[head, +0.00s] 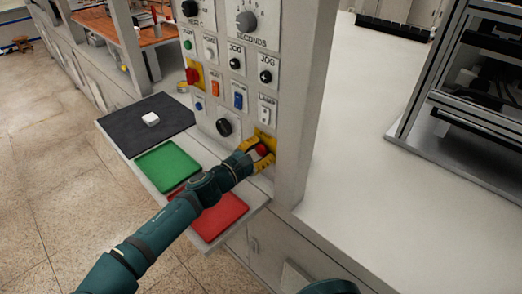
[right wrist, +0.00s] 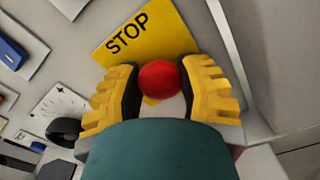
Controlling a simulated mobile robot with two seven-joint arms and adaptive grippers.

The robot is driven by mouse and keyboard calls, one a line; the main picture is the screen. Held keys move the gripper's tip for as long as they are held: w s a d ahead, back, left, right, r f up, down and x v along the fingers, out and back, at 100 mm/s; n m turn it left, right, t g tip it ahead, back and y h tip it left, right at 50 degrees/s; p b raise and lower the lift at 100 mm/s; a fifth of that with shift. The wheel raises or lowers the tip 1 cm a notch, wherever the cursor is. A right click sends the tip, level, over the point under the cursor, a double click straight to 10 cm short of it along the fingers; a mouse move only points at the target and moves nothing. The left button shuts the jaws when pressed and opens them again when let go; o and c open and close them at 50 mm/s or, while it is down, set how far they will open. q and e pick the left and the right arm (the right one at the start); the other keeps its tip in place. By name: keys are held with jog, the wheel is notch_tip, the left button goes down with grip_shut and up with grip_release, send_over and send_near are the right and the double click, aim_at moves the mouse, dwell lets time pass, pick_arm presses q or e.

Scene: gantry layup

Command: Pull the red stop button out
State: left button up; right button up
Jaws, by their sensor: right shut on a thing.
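The red stop button (head: 262,150) sits on a yellow plate low on the right side of the control panel. In the right wrist view the round red button (right wrist: 160,78) is between my fingers, on the yellow plate lettered STOP (right wrist: 138,35). My right gripper (head: 259,155) reaches the panel with its yellow fingers on either side of the button. In the right wrist view my right gripper (right wrist: 160,84) is shut on the button, with dark pads at its sides. My left gripper is not in view.
Another red button (head: 193,76) on yellow sits higher on the panel, among knobs and switches (head: 237,100). Below are a black mat (head: 130,122) with a white block (head: 150,119), a green tray (head: 167,162) and a red tray (head: 222,214). A panel post stands right of the button.

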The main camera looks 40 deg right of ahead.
jog(key=shift+a, duration=0.65)
jog(key=o, duration=1.2)
jog(key=a, duration=0.7)
jog(key=shift+s+a, duration=0.2)
jog(key=shift+s, duration=0.2)
jog(key=shift+f, duration=0.1)
